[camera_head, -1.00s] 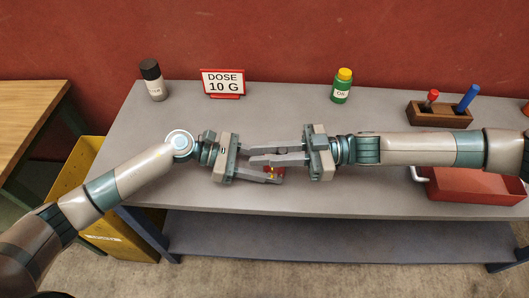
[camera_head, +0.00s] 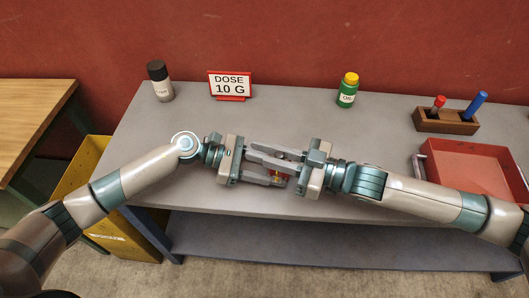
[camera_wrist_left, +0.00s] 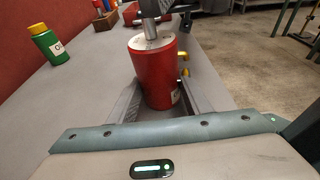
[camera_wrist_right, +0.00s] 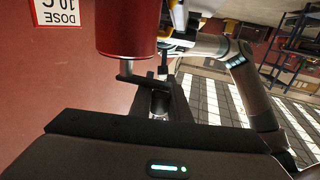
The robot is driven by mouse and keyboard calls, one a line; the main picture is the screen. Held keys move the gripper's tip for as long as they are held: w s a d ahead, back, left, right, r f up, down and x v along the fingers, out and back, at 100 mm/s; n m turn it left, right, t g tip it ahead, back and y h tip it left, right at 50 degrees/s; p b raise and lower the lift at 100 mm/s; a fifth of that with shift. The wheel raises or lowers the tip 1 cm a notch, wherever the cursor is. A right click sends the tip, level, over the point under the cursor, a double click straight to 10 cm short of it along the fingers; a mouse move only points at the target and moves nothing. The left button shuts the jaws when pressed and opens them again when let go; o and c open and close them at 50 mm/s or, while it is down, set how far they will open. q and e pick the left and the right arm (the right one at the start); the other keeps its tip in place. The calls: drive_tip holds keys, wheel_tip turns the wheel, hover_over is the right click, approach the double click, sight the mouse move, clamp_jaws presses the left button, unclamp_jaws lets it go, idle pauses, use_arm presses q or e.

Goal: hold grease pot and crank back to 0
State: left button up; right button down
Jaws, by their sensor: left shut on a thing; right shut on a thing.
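The grease pot (camera_head: 279,176) is a small red cylinder, mostly hidden behind the fingers in the head view. In the left wrist view the pot (camera_wrist_left: 154,78) has a grey top, a pale label and brass-coloured fittings. My left gripper (camera_head: 281,168) comes from the left and is shut around its body. The crank (camera_wrist_right: 130,76) also shows beside the pot in the right wrist view.
A sign reading DOSE 10 G (camera_head: 230,84), a dark-capped bottle (camera_head: 160,84) and a green bottle (camera_head: 347,92) stand at the back of the table. A wooden holder (camera_head: 445,122) and a red tray (camera_head: 470,148) are at right. A yellow bin (camera_head: 112,220) stands left.

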drive_tip(key=shift+w+a+r+m+t+h, duration=0.1)
drive_tip(key=shift+a+m+t+h, duration=0.15)
drive_tip(key=shift+m+t, duration=0.5)
drive_tip(key=shift+w+d+t, duration=0.15)
drive_tip(key=shift+w+t, duration=0.05)
drive_tip(key=shift+t, duration=0.25)
drive_tip(key=c, duration=1.7)
unclamp_jaws()
drive_tip(key=shift+o, duration=0.2)
drive_tip(key=shift+d, duration=0.1)
drive_tip(key=v, duration=1.2)
drive_tip(key=shift+s+r, duration=0.1)
drive_tip(key=shift+r, duration=0.1)
